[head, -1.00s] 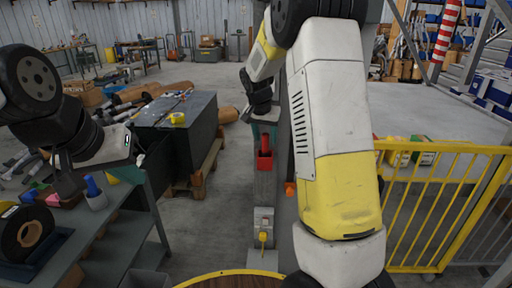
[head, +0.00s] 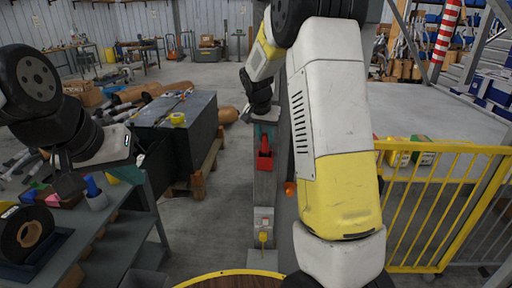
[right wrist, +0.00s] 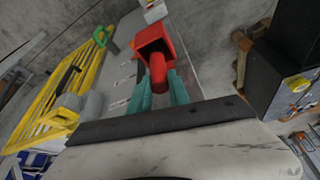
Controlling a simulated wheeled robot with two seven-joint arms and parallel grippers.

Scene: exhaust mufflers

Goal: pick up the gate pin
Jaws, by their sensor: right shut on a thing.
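The gate pin shows as a red cylinder (right wrist: 158,74) in the right wrist view. It stands out of a square red part (right wrist: 153,42). I cannot tell whether the two are one piece. In the head view the red pin (head: 265,146) is on the grey post below my right gripper (head: 265,129). The teal fingers of my right gripper (right wrist: 160,92) are on both sides of the cylinder and shut on it. My left gripper (head: 70,180) hangs over the bench at the left, away from the pin; its finger opening is unclear.
A grey post (head: 264,205) carries a small box with a yellow tag. A yellow gate (head: 440,200) stands to the right. A grey bench (head: 100,245) with a dark spool (head: 30,235) is at the left. A dark cabinet (head: 180,130) on a pallet stands behind. Floor between them is clear.

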